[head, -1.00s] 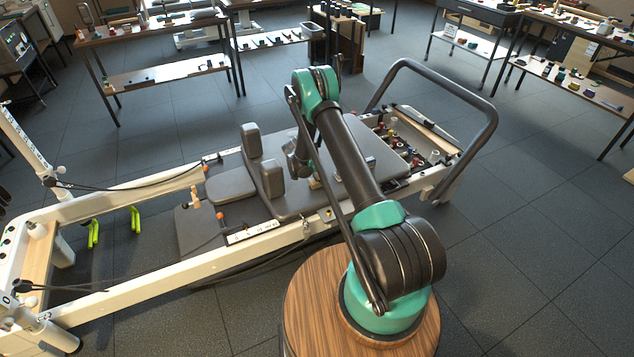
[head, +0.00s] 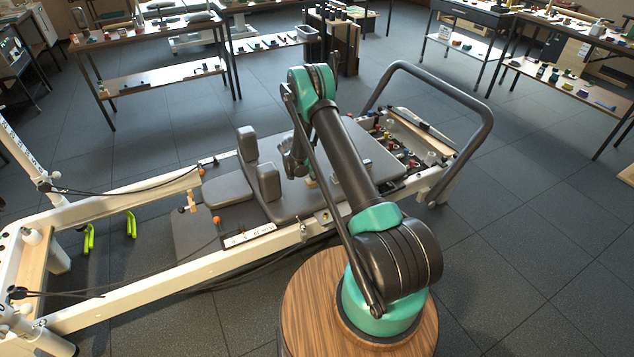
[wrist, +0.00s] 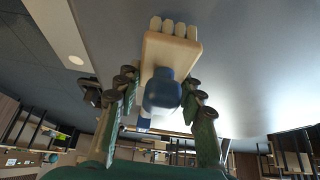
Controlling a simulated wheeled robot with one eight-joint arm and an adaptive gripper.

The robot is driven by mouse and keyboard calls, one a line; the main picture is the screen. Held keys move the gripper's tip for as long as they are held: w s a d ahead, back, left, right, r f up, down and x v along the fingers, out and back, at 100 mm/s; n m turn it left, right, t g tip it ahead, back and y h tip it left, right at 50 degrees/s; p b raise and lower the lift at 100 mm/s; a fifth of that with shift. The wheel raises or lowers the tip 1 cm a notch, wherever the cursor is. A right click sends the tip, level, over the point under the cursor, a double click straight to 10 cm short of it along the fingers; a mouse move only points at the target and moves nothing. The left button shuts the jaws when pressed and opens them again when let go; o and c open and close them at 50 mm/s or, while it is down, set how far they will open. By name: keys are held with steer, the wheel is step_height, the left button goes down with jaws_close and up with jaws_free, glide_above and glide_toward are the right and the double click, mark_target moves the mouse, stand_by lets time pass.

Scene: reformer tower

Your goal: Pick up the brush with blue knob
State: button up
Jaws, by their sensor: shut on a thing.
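The brush (wrist: 172,52) has a pale wooden block with thick cream bristle tufts and a blue knob (wrist: 162,92). In the wrist view it is between the two fingers of my gripper (wrist: 160,97), which is shut on it around the knob. The bristles point away from the gripper toward a smooth grey surface. I cannot tell if they touch it. In the head view my gripper (head: 293,163) is over the reformer's grey carriage, partly hidden behind my arm, and the brush cannot be made out clearly.
The reformer's white frame (head: 150,293) surrounds the grey carriage (head: 230,190), with upright shoulder pads (head: 247,146) left of my gripper. A dark tubular bar (head: 478,120) arches at the right end. Worktables (head: 150,34) stand behind. The floor at right is clear.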

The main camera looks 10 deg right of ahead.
step_height(320, 180, up, 18)
steer(key=shift+r, duration=0.15)
steer(key=o, duration=0.8)
steer(key=c, duration=0.5)
steer(key=shift+s+d+r+n+t+y, duration=0.4)
steer(key=shift+s+r+n+t+y, duration=0.45)
steer(key=shift+s+r+n, duration=1.35)
steer(key=shift+s+d+r+n+t+y, duration=0.5)
steer(key=shift+s+r+n+y, duration=0.9)
steer(key=shift+n, duration=1.2)
steer(key=shift+s+d+r+n+t+y, duration=0.35)
steer(key=shift+s+r+n+t+y, duration=0.35)
steer(key=shift+s+r+n, duration=1.5)
steer(key=shift+w+r, duration=0.1)
steer(key=shift+w, duration=0.1)
